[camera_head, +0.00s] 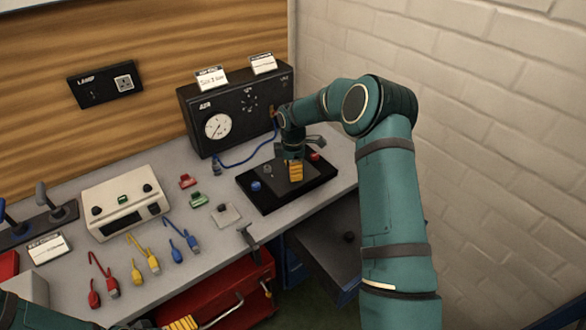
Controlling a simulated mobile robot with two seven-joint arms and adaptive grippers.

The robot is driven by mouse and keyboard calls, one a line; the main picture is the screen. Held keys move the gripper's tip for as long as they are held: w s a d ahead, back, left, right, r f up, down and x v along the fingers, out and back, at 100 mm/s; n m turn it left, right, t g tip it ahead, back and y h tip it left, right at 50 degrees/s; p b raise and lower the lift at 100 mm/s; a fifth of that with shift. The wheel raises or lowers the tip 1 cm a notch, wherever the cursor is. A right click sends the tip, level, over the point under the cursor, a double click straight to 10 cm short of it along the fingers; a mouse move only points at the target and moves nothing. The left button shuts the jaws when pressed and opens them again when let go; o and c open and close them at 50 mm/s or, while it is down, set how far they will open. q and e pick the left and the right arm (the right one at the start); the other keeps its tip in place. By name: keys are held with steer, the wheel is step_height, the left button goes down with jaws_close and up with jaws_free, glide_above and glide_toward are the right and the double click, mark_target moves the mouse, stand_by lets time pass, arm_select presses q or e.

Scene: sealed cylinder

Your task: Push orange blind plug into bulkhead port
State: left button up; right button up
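My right gripper (295,172) points down over a black board (272,207) on the bench. Its yellow-orange ribbed finger pads show, but I cannot tell whether they are apart or hold anything. I cannot pick out the orange blind plug for certain. A small orange-brown spot (273,112) shows on the right of the black gauge box (203,107), partly beside my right wrist. I cannot make out which opening is the bulkhead port. My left gripper (182,323) shows only as yellow ribbed pads at the bottom edge, mostly cut off.
The black board carries a blue knob (256,186) and a red piece (315,155). A blue cable (235,163) runs along the gauge box. A cream box (122,201) and red, yellow and blue connectors lie left. A red toolbox (215,292) stands below the bench edge.

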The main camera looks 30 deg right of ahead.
stand_by(0.3)
step_height(320, 180, up, 12)
stand_by(0.5)
stand_by(1.3)
